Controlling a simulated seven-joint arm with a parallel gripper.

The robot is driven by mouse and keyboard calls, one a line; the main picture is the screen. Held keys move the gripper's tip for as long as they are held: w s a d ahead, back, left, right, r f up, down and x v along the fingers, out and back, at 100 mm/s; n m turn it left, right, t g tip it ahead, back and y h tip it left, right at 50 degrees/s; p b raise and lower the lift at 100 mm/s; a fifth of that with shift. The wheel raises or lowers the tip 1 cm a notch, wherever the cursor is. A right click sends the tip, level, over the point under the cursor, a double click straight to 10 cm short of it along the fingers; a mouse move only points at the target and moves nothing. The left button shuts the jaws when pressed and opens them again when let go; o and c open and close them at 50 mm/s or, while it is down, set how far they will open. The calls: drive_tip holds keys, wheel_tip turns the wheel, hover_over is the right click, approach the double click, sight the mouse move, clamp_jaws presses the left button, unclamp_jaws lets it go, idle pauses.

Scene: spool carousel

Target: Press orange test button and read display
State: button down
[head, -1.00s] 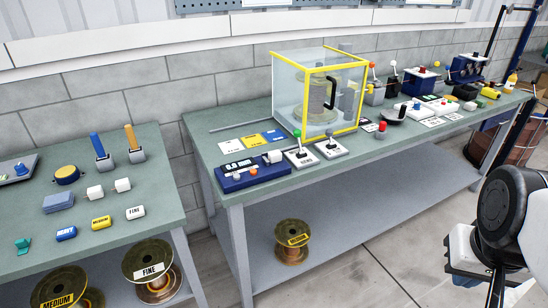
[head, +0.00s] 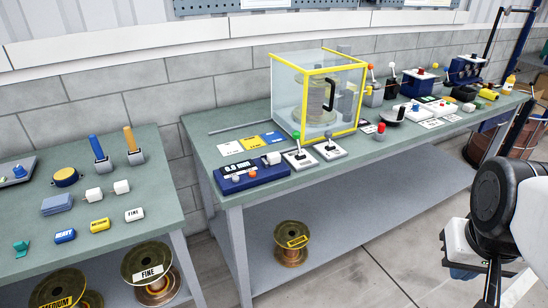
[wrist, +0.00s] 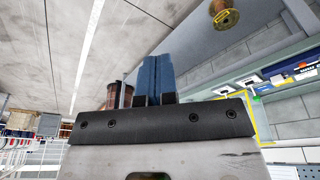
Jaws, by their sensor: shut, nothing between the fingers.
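The blue tester (head: 240,182) sits at the front left corner of the right-hand bench. Its black display (head: 237,168) shows white text that looks like "0.8 mm"; the digit after the point is small and could be a 6. The orange button (head: 252,175) is on its front part, beside a pale round knob (head: 236,178). Nothing touches the button. In the wrist view my gripper (wrist: 158,75) has its blue fingers together with nothing between them. In the head view my arm is at the lower right, well away from the tester; the fingertips cannot be made out there.
A yellow-edged clear box (head: 318,95) stands behind two joystick-like levers (head: 300,156). Several devices line the bench to the right. A spool (head: 291,243) is on the shelf below. The left bench (head: 150,205) holds handles and labelled blocks. Floor lies open between bench and arm.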

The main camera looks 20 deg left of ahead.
drive_tip(key=w+a+r+n+h, duration=0.2)
drive_tip(key=w+a+n, duration=0.35)
drive_tip(key=w, duration=0.75)
drive_tip(key=n+t+h, duration=0.4)
drive_tip(key=n+t, duration=0.1)
drive_tip(key=n, duration=0.9)
hover_over(253, 174)
wheel_tip(253, 174, down, 9)
drive_tip(key=shift+a+m, duration=0.15)
drive_tip(key=shift+m, duration=0.1)
drive_tip(key=shift+f, duration=0.2)
drive_tip(key=shift+f, duration=4.25)
drive_tip(key=shift+f, duration=0.55)
